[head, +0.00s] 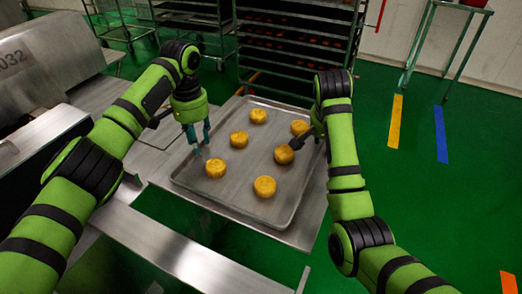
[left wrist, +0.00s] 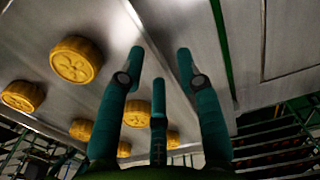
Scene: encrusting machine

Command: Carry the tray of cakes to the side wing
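The metal tray (head: 235,207) lies on a flat metal surface (head: 312,212) with several round golden cakes (head: 239,139) on it. My left gripper (head: 198,150) points down at the tray's left edge. In the left wrist view its teal fingers (left wrist: 160,52) are spread and hold nothing, with the tray (left wrist: 32,58) and cakes (left wrist: 76,59) below. My right gripper (head: 290,147) is over the tray's right side, close to a cake (head: 283,154). Its dark fingers are partly hidden by my arm, so I cannot tell whether they are open. I cannot tell which surface is the side wing.
A tall rack (head: 297,40) with several loaded shelves stands just beyond the tray. A metal machine (head: 52,50) takes up the left. Another metal ledge (head: 165,245) runs along the front left. Green floor (head: 455,170) is open on the right, with a metal stand (head: 445,40) behind.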

